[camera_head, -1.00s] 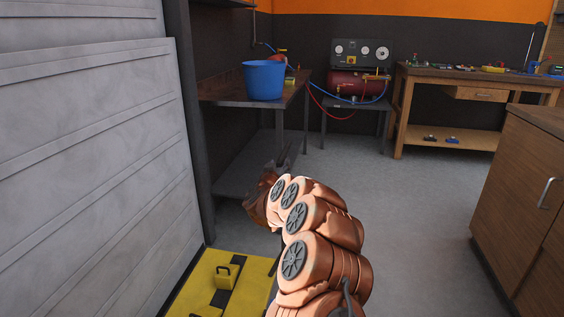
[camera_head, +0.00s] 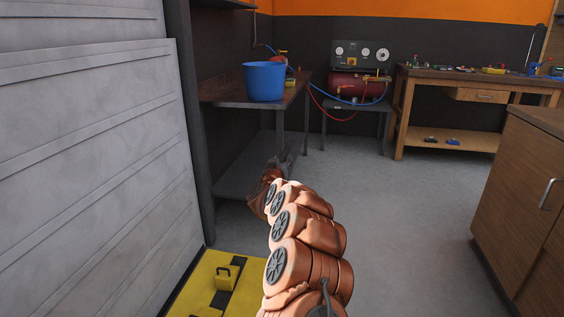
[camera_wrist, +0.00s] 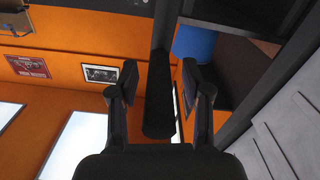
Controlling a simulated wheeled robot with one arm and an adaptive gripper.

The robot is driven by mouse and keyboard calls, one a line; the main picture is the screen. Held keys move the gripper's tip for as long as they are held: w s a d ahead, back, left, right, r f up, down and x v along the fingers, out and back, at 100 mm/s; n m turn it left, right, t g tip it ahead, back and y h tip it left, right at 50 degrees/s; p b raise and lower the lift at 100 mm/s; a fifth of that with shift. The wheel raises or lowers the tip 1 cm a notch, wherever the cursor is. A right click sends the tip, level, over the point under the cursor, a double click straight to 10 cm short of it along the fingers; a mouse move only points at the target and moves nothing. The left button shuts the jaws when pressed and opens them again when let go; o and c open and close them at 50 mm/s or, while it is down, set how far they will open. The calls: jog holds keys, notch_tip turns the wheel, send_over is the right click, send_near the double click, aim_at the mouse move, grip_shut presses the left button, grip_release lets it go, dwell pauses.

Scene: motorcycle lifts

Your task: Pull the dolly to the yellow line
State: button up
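A yellow and black platform (camera_head: 240,268) with a raised yellow block and black handle (camera_head: 227,274) lies on the floor at the lower left of the head view. I cannot tell whether it is part of the dolly, and I see no clear yellow line. My gripper (camera_head: 287,158) is beyond and above the platform, seen from behind and partly hidden by my arm. In the wrist view my gripper (camera_wrist: 160,88) has its fingers spread. A dark bar (camera_wrist: 160,65) runs between them with gaps on both sides. I cannot tell what the bar belongs to.
A grey panelled wall (camera_head: 90,170) closes the left side. A metal table (camera_head: 220,92) with a blue bucket (camera_head: 264,82) stands behind my gripper. A compressor (camera_head: 358,85), wooden workbench (camera_head: 480,78) and wooden cabinet (camera_head: 520,200) stand farther right. The grey floor (camera_head: 410,220) between is clear.

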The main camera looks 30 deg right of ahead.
grip_shut()
dwell(0.4)
jog(key=shift+d, duration=0.1)
